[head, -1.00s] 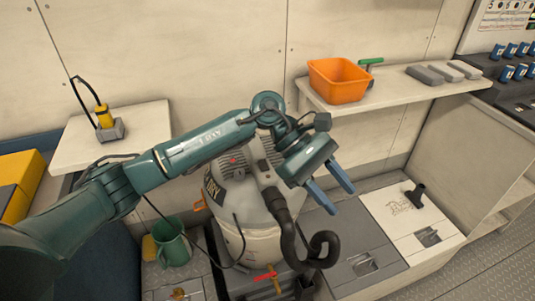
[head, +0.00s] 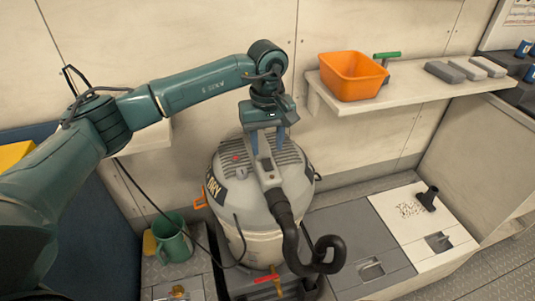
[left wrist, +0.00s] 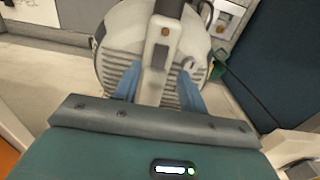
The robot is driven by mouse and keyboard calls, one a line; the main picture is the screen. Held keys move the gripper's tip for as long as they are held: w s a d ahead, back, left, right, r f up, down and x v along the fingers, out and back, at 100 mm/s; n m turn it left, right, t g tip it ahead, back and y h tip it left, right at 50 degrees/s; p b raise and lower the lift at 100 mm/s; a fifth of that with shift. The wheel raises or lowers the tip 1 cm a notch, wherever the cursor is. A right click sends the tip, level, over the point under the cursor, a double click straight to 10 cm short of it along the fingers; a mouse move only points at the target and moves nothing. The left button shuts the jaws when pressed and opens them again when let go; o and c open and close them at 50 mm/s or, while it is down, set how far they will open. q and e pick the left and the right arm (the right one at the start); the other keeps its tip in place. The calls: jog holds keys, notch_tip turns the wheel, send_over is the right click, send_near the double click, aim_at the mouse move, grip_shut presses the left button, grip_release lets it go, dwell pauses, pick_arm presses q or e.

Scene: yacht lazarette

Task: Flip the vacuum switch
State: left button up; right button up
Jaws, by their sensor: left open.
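The vacuum (head: 255,215) is a grey-white canister with a ribbed grey top, a black hose and a central grey housing (head: 270,177). It also fills the top of the left wrist view (left wrist: 110,45). A small red spot (head: 236,157) shows on its top, left of the housing. In the left wrist view a small orange-brown square (left wrist: 165,31) shows on the housing; I cannot tell which part is the switch. My left gripper (head: 268,151) points down over the vacuum's top, open and empty. Its blue fingers (left wrist: 160,82) straddle the housing in the wrist view; contact is unclear.
An orange bin (head: 352,78) and several grey blocks (head: 465,70) sit on the wall shelf (head: 410,88), right of my arm. A green mug (head: 172,238) stands left of the vacuum. A black nozzle (head: 428,198) lies on the white panel at right. A black cord hangs beside the vacuum.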

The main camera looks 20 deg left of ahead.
aim_at(267, 164)
pick_arm(q)
jog(key=shift+f, duration=2.25)
